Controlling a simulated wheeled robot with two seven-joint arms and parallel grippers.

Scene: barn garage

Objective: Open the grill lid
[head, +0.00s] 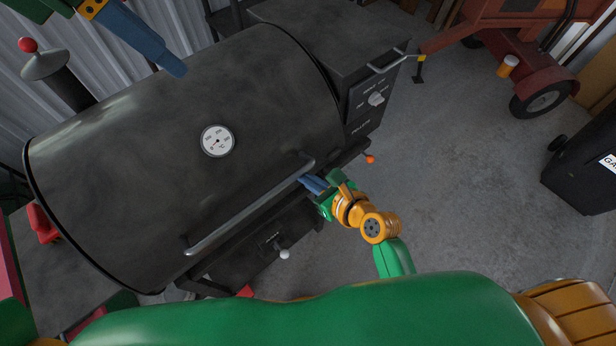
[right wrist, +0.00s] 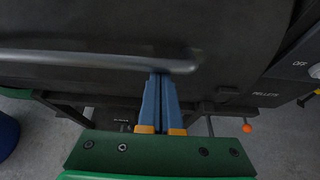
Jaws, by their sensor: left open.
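The grill lid (head: 120,150) is a large dark barrel-shaped cover with a round white thermometer (head: 218,141), and it is down. Its long metal handle (head: 245,208) runs along the front lower edge; it also crosses the right wrist view (right wrist: 90,59). My right gripper (head: 308,183) is at the handle's right end. In the right wrist view its blue fingers (right wrist: 160,78) are together, tips at the bar's underside, with nothing seen between them. My left gripper (head: 180,70) is above the lid at the upper left, open and empty, partly out of frame.
A pellet box with a control knob (head: 376,99) adjoins the grill's right side. A chimney (head: 62,80) stands at the left. A red wheeled machine (head: 500,60) and a black bin (head: 585,165) are at the right. The concrete floor between is clear.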

